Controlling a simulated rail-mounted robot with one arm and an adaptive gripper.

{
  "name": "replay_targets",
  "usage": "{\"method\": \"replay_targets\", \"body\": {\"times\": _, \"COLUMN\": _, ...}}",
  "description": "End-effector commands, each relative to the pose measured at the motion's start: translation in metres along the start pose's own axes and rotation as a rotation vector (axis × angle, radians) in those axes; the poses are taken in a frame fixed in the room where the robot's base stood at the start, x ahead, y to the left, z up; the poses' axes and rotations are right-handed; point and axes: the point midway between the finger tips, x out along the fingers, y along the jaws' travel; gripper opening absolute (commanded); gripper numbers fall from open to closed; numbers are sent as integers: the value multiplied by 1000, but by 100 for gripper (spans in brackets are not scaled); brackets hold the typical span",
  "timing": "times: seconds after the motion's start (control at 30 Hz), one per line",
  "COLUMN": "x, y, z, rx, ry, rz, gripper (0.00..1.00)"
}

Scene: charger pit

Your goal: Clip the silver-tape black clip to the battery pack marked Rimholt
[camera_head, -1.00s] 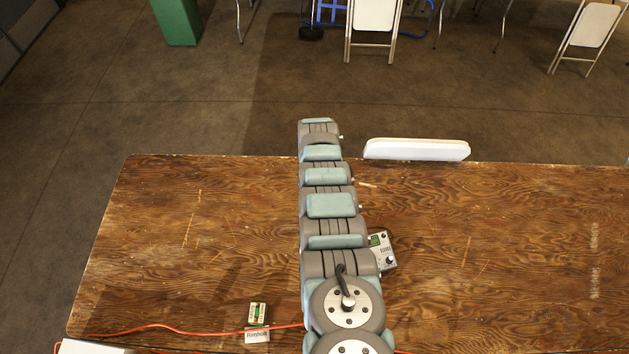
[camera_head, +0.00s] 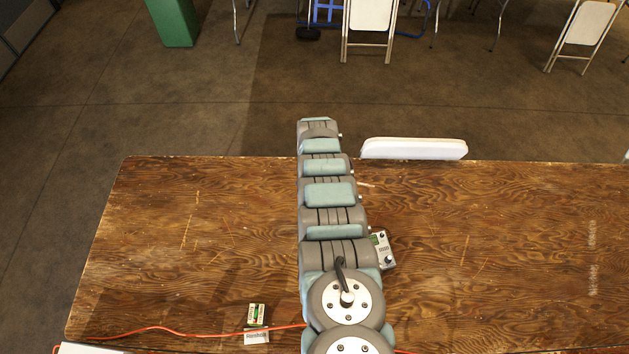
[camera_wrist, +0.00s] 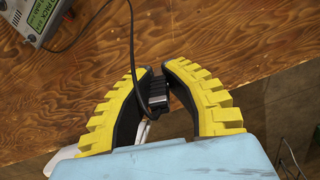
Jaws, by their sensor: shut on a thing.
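A small battery pack (camera_head: 257,313) with a green and pale face sits on the table at the front left. A white label card (camera_head: 257,337) stands just in front of it; its print is blurred now but read Rimholt a moment ago. In the wrist view, my gripper (camera_wrist: 158,80) has its yellow-padded fingers closed on a black clip (camera_wrist: 156,92), with a pale silvery band on it. A black lead (camera_wrist: 132,55) runs up from beside the clip. The clip is over the table edge. In the head view my arm hides the gripper and clip.
A grey device (camera_head: 384,250) with a green display lies right of my arm; it shows in the wrist view (camera_wrist: 33,18) too. An orange cable (camera_head: 190,331) crosses the front left. The wooden table (camera_head: 500,240) is clear at right. A white chair (camera_head: 413,148) stands behind.

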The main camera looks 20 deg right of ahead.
Motion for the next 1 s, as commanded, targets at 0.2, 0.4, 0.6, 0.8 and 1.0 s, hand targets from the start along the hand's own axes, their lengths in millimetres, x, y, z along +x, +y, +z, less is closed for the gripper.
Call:
{"method": "replay_targets", "body": {"times": 0.2, "x": 1, "y": -1, "z": 0, "rx": -4, "ry": 0, "rz": 0, "gripper": 0}}
{"method": "replay_targets", "body": {"times": 0.4, "x": 1, "y": 0, "z": -1, "rx": -4, "ry": 0, "rz": 1, "gripper": 0}}
{"method": "replay_targets", "body": {"times": 0.6, "x": 2, "y": 2, "z": -1, "rx": 1, "ry": 0, "rz": 1, "gripper": 0}}
{"method": "replay_targets", "body": {"times": 0.8, "x": 3, "y": 5, "z": -2, "rx": 9, "ry": -1, "rz": 1, "gripper": 0}}
{"method": "replay_targets", "body": {"times": 1.0, "x": 4, "y": 9, "z": -2, "rx": 18, "ry": 0, "rz": 0, "gripper": 0}}
